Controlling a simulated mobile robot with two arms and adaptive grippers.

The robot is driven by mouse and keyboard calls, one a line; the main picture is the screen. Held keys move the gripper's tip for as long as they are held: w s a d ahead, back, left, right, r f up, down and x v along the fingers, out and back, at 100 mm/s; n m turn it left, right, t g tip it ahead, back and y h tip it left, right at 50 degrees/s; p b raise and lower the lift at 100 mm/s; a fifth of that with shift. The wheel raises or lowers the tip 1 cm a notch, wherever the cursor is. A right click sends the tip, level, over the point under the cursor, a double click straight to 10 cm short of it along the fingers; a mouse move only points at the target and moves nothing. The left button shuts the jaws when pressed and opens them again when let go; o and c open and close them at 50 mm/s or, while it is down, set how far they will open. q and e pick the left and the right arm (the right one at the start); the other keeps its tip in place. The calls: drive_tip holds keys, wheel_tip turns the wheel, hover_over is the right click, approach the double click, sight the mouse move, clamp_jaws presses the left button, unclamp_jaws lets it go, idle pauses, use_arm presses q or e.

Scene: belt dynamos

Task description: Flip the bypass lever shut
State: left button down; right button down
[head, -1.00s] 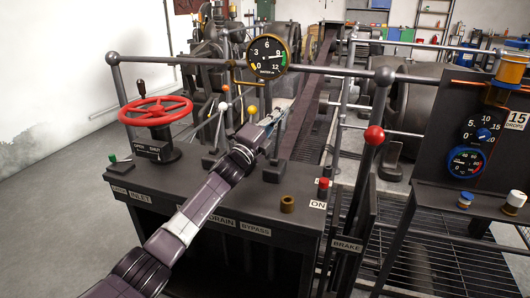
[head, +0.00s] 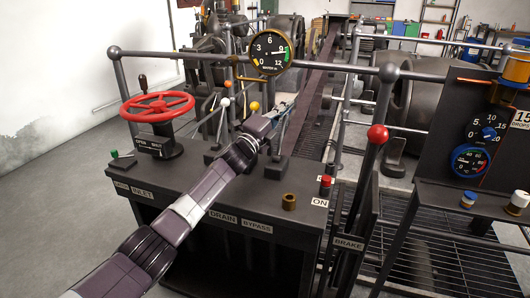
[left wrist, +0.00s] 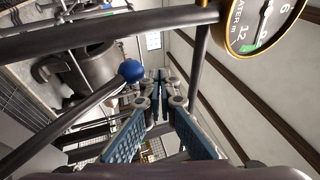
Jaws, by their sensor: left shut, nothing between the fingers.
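A lever with a blue ball knob (left wrist: 131,70) is in the left wrist view, its dark shaft slanting down to the left. It appears to be the rightmost console lever, whose base (head: 277,167) stands behind the BYPASS label (head: 257,225); its knob is hidden or unclear in the head view. My left gripper (left wrist: 162,78) is shut and empty, with the blue knob just left of its fingers in the wrist picture; I cannot tell whether they touch. In the head view my left gripper (head: 286,107) is small and partly hidden behind my wrist. My right gripper is not in view.
Levers with a white knob (head: 225,102) and a yellow knob (head: 254,106) stand close by on the left. A gauge (head: 271,53) and a horizontal rail (head: 330,69) are near my gripper. A red handwheel (head: 157,106) and a red-knobbed brake lever (head: 377,134) flank the console.

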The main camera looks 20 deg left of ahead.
use_arm(q)
drive_tip(key=shift+s+a+f, duration=0.25)
drive_tip(key=shift+s, duration=0.2)
drive_tip(key=v, duration=1.1)
drive_tip(key=shift+r, duration=0.1)
